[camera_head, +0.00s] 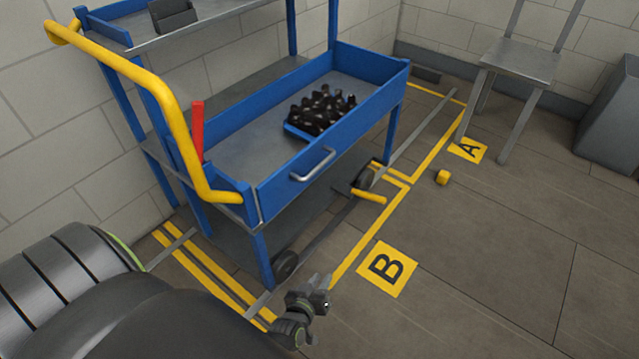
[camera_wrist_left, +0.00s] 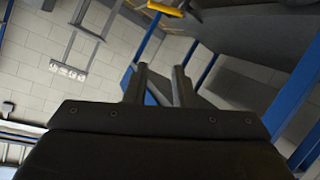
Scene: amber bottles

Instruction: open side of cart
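The blue cart (camera_head: 290,190) stands on the floor by the wall with its near side panel upright, closing that side of the middle shelf. The panel carries a silver pull handle (camera_head: 312,166). A red lever (camera_head: 197,132) stands upright at the cart's left end, beside the yellow push bar (camera_head: 180,120). My left gripper (camera_head: 318,287) is low, in front of the cart's near front wheel and apart from the panel. In the left wrist view its two fingers (camera_wrist_left: 161,88) are apart with nothing between them. My right gripper is not in view.
A blue tray of dark bottles (camera_head: 322,108) sits on the middle shelf. A yellow pedal (camera_head: 369,195) sticks out low beside the cart. Yellow floor signs A (camera_head: 468,149) and B (camera_head: 387,268) lie in front. A grey chair (camera_head: 522,62) stands at right.

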